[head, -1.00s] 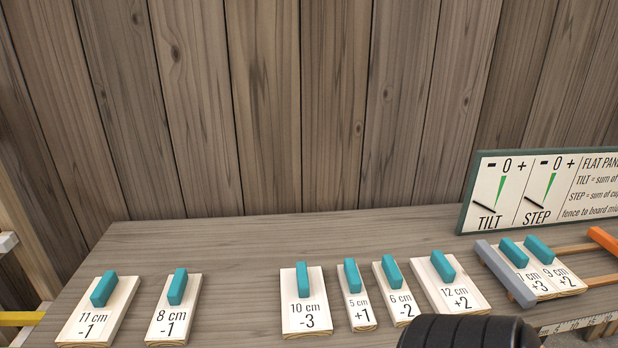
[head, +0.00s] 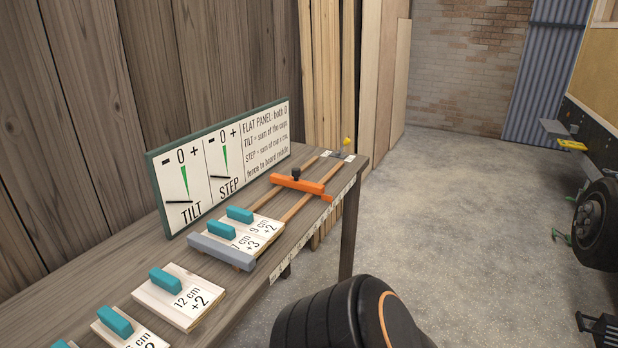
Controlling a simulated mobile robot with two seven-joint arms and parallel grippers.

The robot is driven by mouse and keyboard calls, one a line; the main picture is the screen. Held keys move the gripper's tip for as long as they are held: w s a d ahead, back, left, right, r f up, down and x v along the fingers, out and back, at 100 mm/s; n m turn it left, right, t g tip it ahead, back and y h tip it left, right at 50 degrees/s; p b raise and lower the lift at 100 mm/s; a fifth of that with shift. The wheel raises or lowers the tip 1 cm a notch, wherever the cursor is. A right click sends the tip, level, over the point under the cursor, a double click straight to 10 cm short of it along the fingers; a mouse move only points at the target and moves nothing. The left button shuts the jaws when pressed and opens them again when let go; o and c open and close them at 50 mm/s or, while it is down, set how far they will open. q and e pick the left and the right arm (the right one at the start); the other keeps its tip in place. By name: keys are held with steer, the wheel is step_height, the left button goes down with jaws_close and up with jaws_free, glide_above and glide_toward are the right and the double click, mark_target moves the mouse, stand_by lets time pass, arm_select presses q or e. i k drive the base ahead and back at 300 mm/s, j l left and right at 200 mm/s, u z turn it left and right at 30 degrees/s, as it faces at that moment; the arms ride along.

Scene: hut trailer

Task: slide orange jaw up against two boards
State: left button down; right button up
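The orange jaw (head: 298,184) with a dark knob sits across two wooden rails (head: 296,207) on the bench. A bare stretch of rail lies between it and the boards. Two boards with teal handles lie side by side on the rails: the 7 cm +3 board (head: 236,242), partly hidden, and the 9 cm +2 board (head: 263,224). The 7 cm board is beside the grey fence (head: 221,250). A dark rounded part of my own arm fills the bottom middle. Neither gripper's fingers are in view.
A TILT and STEP sign (head: 222,165) stands behind the rails. The 12 cm +2 board (head: 180,296) and other boards lie at the bench's near left. Open concrete floor (head: 430,215) is right of the bench, with a wheeled trailer (head: 597,222) at far right.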

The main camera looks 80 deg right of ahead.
mark_target(295, 183)
steer(key=i+l+z, duration=0.2)
steer(key=z, duration=2.4)
